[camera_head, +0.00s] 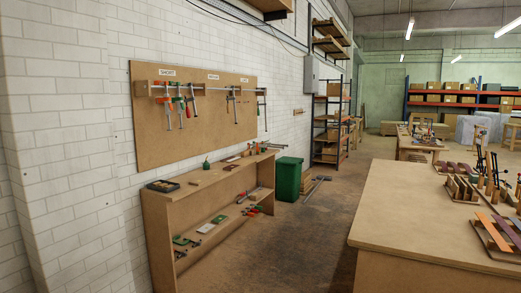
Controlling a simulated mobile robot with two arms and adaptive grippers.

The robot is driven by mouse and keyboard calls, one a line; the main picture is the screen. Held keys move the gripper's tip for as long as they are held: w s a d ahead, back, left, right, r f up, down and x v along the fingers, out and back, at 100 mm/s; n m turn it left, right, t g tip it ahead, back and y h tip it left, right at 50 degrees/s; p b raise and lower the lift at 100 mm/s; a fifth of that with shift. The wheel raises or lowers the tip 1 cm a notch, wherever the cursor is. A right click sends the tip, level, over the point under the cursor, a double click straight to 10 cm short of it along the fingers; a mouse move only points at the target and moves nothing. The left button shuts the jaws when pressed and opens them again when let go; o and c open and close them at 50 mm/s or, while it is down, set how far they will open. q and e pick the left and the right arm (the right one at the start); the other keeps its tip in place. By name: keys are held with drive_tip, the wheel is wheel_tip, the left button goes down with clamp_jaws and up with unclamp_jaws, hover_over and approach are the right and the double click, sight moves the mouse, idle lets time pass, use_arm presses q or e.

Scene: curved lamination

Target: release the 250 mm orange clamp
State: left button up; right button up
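Several bar clamps hang on a rail on the wall board (160,151). A group with green and red or orange parts (181,108) hangs under the left label, which seems to read "SHORT". Darker clamps (234,104) hang under the middle label, and another (265,108) hangs at the right end. Small orange-red items lie on the low shelf unit (160,222). I cannot tell which clamp is the 250 mm orange one, as no size marking is readable. Neither of my grippers shows in this view.
A large workbench (410,225) fills the lower right, with wooden blocks, coloured strips (493,231) and dark upright tools (481,161) along its right side. A green bin (288,179) stands past the shelf unit. The floor (305,235) between them is mostly clear.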

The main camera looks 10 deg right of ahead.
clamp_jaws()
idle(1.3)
